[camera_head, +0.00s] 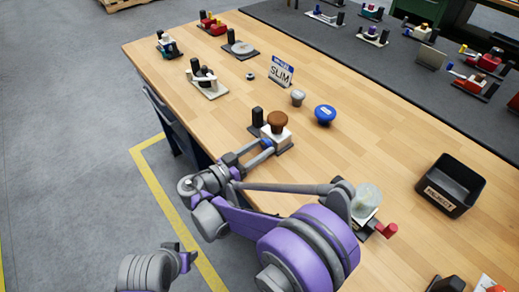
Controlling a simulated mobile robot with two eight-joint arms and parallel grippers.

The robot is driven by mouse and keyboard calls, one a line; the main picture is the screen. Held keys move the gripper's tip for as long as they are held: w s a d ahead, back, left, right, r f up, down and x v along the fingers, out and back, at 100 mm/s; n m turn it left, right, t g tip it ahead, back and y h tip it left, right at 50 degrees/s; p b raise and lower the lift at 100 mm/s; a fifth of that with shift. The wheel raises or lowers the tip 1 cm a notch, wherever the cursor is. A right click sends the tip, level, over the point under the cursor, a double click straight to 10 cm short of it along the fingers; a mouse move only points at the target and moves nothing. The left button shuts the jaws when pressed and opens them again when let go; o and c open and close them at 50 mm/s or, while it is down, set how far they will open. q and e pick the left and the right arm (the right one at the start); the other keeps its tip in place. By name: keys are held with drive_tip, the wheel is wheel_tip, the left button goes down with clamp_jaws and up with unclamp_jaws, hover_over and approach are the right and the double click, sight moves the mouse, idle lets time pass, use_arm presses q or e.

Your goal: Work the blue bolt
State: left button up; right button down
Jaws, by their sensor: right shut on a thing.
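A small blue part, seemingly the blue bolt (267,143), shows at the near side of a fixture (272,133) with a white block, a brown mushroom-shaped knob and a black post. My right gripper (265,147) reaches over the table's near edge to this fixture. Its long fingers are shut on the blue bolt, which they partly hide. My left arm shows only in part at the lower left, and the state of its gripper cannot be made out.
A loose blue knob (325,114) and a grey knob (298,97) stand behind the fixture. A "SLIM" sign (281,71) stands farther back. A black bin (450,186) is at the right. A fixture with a red handle (386,231) sits beside my right arm. Bare wood lies between.

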idle(0.3)
drive_tip(key=shift+c, duration=1.2)
unclamp_jaws()
